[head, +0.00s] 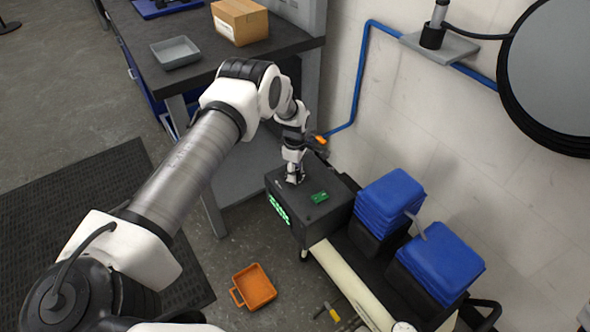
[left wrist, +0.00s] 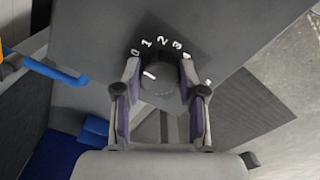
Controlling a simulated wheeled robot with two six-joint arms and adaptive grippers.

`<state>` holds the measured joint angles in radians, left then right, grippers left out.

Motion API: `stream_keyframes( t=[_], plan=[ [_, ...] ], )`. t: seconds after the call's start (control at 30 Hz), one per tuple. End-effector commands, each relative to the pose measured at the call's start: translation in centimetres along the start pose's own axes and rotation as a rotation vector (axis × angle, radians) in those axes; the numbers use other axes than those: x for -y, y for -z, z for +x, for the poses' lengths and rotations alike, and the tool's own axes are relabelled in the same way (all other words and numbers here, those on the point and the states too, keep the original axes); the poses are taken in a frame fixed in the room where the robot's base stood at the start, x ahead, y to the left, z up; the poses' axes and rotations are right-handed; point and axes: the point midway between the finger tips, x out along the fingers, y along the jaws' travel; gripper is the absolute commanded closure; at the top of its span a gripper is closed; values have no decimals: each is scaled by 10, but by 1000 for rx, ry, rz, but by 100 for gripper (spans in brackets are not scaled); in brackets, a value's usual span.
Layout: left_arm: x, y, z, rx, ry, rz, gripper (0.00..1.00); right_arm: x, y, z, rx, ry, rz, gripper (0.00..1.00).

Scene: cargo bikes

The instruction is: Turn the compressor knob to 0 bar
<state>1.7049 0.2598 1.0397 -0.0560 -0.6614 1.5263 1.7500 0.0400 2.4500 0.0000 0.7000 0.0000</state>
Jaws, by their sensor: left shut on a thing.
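The compressor (head: 325,218) is a dark box with green lit markings on its side and a small green piece on top. My left gripper (head: 294,179) reaches down onto its top face and hides the knob in the head view. In the left wrist view the black round knob (left wrist: 160,82) sits between the two fingers of my left gripper (left wrist: 160,98), which is shut on it. White digits from 0 to 4 and a partly covered one curve around the knob. Its white pointer mark points left and slightly up, near the 0 side. My right gripper is not in view.
An orange tray (head: 255,287) lies on the floor. A dark workbench (head: 190,80) with a cardboard box (head: 240,22) and grey tray (head: 176,52) stands behind. A blue pipe (head: 361,75) runs along the wall.

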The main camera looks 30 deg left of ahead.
Motion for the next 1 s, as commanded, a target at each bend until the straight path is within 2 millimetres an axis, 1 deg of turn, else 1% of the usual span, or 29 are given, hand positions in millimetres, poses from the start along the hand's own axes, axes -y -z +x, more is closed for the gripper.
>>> stream_keyframes(
  t=[0.2,0.57,0.6,0.67,1.0],
  plan=[
    [0,0,1,0,1,-40,94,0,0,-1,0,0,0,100],
    [0,0,1,0,1,-45,94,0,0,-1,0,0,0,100],
    [0,0,1,0,1,-45,56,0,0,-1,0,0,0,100],
    [0,0,1,0,1,-45,35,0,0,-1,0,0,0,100],
    [0,0,-2,0,0,-44,34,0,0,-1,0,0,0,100]
  ],
)
